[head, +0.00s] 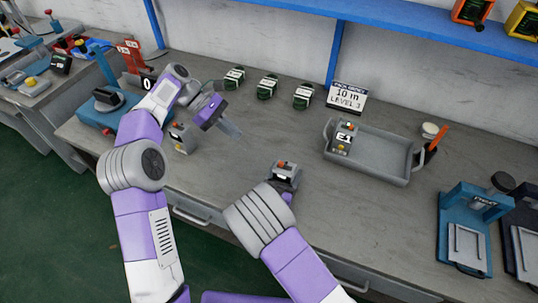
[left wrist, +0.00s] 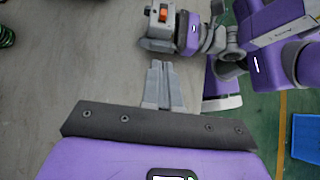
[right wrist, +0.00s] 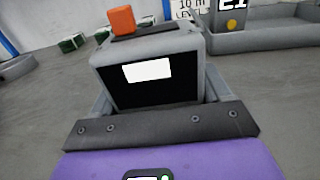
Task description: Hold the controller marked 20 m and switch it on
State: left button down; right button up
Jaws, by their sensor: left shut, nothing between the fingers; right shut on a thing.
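A grey controller (head: 285,172) with an orange switch on top is held by my right gripper (head: 284,183) near the table's front edge. In the right wrist view the controller (right wrist: 150,75) shows a black face with a white label; no marking is readable on it. The orange switch (right wrist: 122,19) stands up from its top. My left gripper (head: 238,134) is shut and empty, over the table to the left of the held controller and apart from it. In the left wrist view its closed fingers (left wrist: 160,68) point toward the controller (left wrist: 156,32).
A grey tray (head: 385,170) holds a unit marked E1 (head: 343,139). Behind stands a sign (head: 346,98) reading 10 m, level 3. Another grey unit (head: 183,138) stands left. Several green coils (head: 267,87) line the back.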

aim_at(283, 163)
pick_arm(q)
jog(key=x, duration=0.4)
jog(key=d+r+x, duration=0.1)
jog(key=x, duration=0.7)
jog(key=shift+s+d+r, duration=0.15)
jog(key=shift+s+r, duration=0.15)
jog(key=shift+s+d, duration=0.1)
jog(key=shift+d, duration=0.45)
jog(key=shift+s+d, duration=0.2)
jog(key=shift+d, duration=0.5)
jog(key=shift+s+d, duration=0.2)
jog(key=shift+d, duration=0.45)
jog(key=shift+a, duration=0.15)
jog(key=a, duration=0.2)
jog(key=w+a, duration=0.1)
jog(key=shift+w+a, duration=0.1)
jog(key=shift+a, duration=0.3)
jog(key=v, duration=1)
